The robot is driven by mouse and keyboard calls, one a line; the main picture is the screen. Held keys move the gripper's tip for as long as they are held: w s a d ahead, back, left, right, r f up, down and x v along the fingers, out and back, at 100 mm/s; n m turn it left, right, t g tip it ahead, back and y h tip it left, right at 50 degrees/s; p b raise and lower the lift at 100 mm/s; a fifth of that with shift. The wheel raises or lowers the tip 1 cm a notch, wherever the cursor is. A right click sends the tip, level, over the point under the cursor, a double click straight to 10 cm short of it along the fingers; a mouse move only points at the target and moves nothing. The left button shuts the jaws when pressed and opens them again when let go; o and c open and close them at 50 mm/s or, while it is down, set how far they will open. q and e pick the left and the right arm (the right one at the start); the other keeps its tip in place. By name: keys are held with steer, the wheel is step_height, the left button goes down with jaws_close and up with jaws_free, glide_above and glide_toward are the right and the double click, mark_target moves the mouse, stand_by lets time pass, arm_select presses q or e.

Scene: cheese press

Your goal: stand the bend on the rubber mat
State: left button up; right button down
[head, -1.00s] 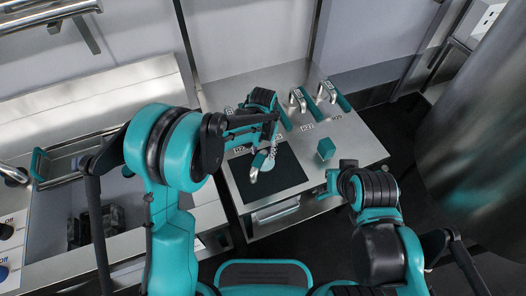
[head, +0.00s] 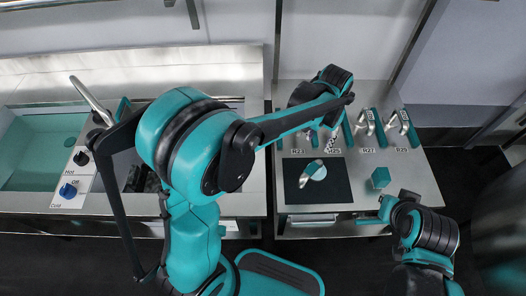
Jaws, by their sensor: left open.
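A shiny metal bend (head: 307,176) with a pale round end face is on the black rubber mat (head: 335,190), toward its upper middle. From this angle I cannot tell for sure whether it stands squarely on an end or leans. My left gripper (head: 322,132) is open, beyond the bend and apart from it in the picture, over the labelled row; my wrist and forearm hide much of it. My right gripper (head: 370,215) is low at the front right of the metal table, near its front edge, away from the bend. Its jaws are not clear.
More metal bends (head: 366,121) stand in teal holders (head: 411,128) with labels along the back of the steel table (head: 415,185). A teal block (head: 380,177) sits right of the mat. A sink counter (head: 60,205) is at the left.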

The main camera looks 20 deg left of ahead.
arm_select(q)
steer(key=s+a+r+n+t, duration=0.2)
steer(key=s+a+r+t, duration=0.1)
steer(key=s+a, duration=0.4)
steer(key=s+a+r+n+t, duration=0.2)
steer(key=s+a+r+t, duration=0.1)
steer(key=s+a, duration=0.5)
steer(key=shift+s+r, duration=0.2)
steer(key=shift+s, duration=0.75)
